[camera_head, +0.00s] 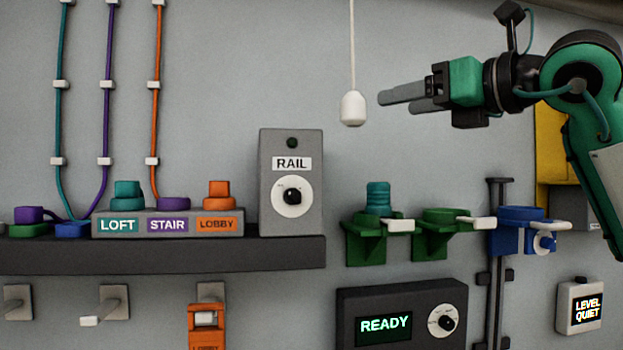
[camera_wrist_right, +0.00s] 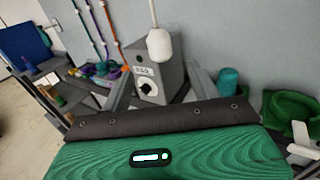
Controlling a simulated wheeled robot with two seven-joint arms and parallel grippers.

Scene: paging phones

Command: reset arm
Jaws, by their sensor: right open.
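My right gripper (camera_head: 402,100) comes in from the upper right with its grey fingers pointing left. It is open, with nothing held between the fingers. In the right wrist view its fingers stand apart beyond the green wrist body (camera_wrist_right: 170,155). A white pull knob (camera_head: 353,108) hangs on a cord just left of the fingertips, apart from them in the head view. The knob also shows in the right wrist view (camera_wrist_right: 159,46). My left gripper is in neither view.
A grey RAIL box (camera_head: 291,220) and the LOFT, STAIR and LOBBY block (camera_head: 168,233) stand on a dark shelf (camera_head: 160,252). Green holders (camera_head: 366,238) and a blue holder (camera_head: 520,240) sit below my right arm. A READY panel (camera_head: 400,318) is lower. Bare wall surrounds the knob.

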